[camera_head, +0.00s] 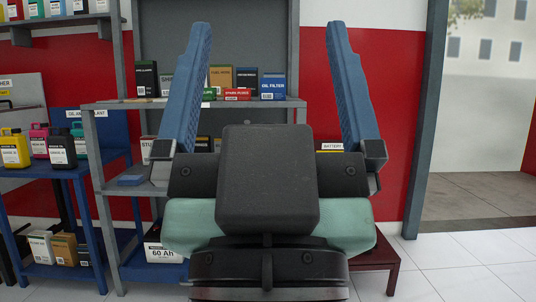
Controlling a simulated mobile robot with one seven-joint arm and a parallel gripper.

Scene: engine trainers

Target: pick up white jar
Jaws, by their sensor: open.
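My gripper (267,28) fills the middle of the view. Its two blue ridged fingers point up and stand wide apart, with nothing between them. A white container (41,246) with a label sits on the low shelf of the blue rack at the left, beside a tan box. I cannot tell for sure whether it is the white jar. My gripper is apart from it, to its right and nearer to me. My gripper's body hides part of the grey shelves behind it.
The grey shelf unit (120,104) behind my gripper holds several boxes. The blue rack (88,173) at left holds yellow, pink and black jugs (61,152). A dark red stand (376,257) is at lower right. White floor (456,262) lies clear at right, past a grey post (424,120).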

